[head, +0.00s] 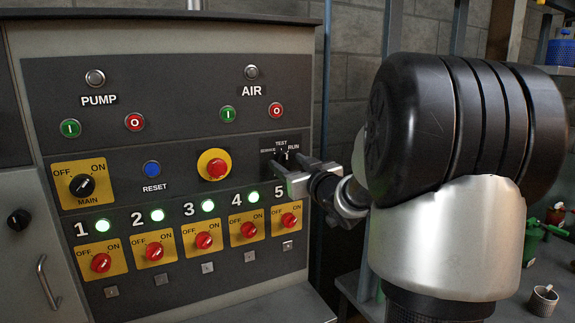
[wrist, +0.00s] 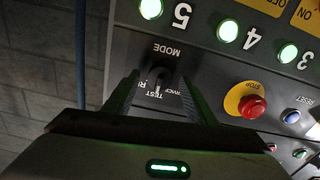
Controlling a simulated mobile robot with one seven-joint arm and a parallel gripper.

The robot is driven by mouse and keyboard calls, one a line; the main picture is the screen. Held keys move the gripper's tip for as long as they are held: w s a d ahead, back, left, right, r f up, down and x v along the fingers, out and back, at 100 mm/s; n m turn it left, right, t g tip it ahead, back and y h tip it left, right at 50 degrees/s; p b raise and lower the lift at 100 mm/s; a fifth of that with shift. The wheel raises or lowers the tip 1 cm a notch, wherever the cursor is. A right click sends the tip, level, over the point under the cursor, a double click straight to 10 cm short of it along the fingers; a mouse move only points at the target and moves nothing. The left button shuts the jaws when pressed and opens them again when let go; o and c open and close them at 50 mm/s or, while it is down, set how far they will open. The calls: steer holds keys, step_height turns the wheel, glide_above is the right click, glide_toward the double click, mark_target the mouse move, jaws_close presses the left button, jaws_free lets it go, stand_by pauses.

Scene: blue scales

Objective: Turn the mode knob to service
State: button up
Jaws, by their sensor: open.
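The mode knob (head: 284,156) is a small black knob on a dark plate at the right of the panel, with SERVICE, TEST and RUN printed around it. In the wrist view the knob (wrist: 160,75) appears upside down below the word MODE. Its pale pointer mark seems to face TEST, though the fingers and small size make this hard to read. My gripper (head: 285,168) is open at the plate. In the wrist view my gripper (wrist: 157,82) has one finger on each side of the knob; I cannot tell if either touches it.
A red stop button (head: 214,165) on a yellow ring sits left of the knob, with a blue reset button (head: 152,168) beyond it. Red rotary switches (head: 289,219) and lit green lamps (head: 252,197) lie below. A bench with a metal cup (head: 543,301) is at the right.

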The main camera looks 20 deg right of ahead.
steer(key=c, duration=1)
steer(key=shift+c, duration=0.2)
steer(key=shift+f+b, duration=0.15)
steer(key=shift+b, duration=0.2)
steer(key=shift+n+b, duration=0.3)
steer(key=shift+n, duration=0.1)
steer(key=n+b, duration=0.3)
steer(key=shift+f, duration=0.1)
steer(key=n+b, duration=0.3)
steer(key=n, duration=0.1)
steer(key=shift+b, duration=0.3)
steer(key=shift+n+b, duration=0.7)
steer(key=shift+n, duration=0.3)
steer(key=shift+r, duration=0.2)
